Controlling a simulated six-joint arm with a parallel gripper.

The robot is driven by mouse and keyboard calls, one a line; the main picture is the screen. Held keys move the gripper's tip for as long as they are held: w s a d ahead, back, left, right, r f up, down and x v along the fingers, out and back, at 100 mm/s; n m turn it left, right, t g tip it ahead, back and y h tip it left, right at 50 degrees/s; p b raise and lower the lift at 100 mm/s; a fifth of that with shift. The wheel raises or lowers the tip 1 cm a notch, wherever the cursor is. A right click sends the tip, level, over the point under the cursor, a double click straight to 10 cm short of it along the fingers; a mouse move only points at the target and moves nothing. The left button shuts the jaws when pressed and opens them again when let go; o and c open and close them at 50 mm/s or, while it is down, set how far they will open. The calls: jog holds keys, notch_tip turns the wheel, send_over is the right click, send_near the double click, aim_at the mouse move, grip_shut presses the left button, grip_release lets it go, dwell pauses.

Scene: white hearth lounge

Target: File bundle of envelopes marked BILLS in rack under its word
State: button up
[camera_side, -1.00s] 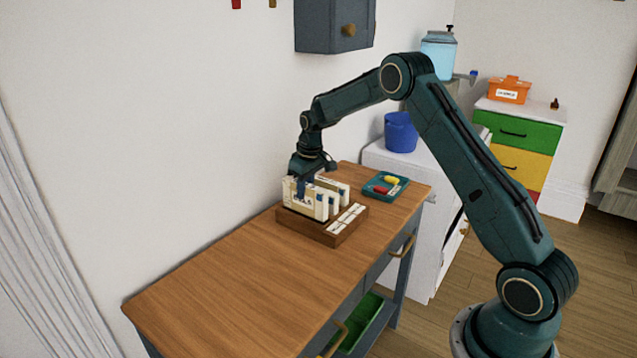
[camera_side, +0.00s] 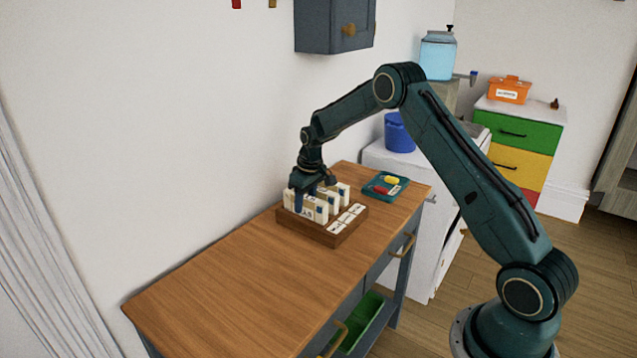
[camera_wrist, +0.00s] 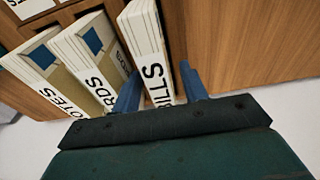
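The bundle of envelopes marked BILLS (camera_wrist: 152,60) stands upright in the end slot of the brown wooden rack (camera_side: 318,234), at the near left end in the side view. My gripper (camera_wrist: 161,88) is open around it, with a blue finger on each side and narrow gaps between fingers and bundle. In the side view my gripper (camera_side: 311,198) is low over the rack. Bundles marked CARDS (camera_wrist: 96,60) and NOTES (camera_wrist: 40,72) stand beside it in the other slots. White word cards (camera_side: 347,218) lie along the rack's front; I cannot read their words.
A teal tray (camera_side: 386,187) with a yellow and a red item sits on the wooden desk (camera_side: 230,285) beyond the rack. The white wall is close behind the rack. The desk's near left part is bare.

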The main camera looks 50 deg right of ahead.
jog(key=shift+r, duration=0.15)
notch_tip(320, 180, up, 12)
jog(key=s, duration=0.1)
jog(key=shift+s, duration=0.35)
dwell(0.4)
dwell(0.5)
jog(key=s+a+r+t, duration=0.2)
jog(key=s+a+r, duration=1.1)
jog(key=s+r, duration=0.25)
jog(key=s+a+f+t, duration=0.1)
jog(key=s+a, duration=0.2)
jog(key=s, duration=0.7)
jog(key=s+a+f, duration=0.2)
jog(key=s+a, duration=0.1)
jog(key=s, duration=0.8)
jog(key=shift+t, duration=0.4)
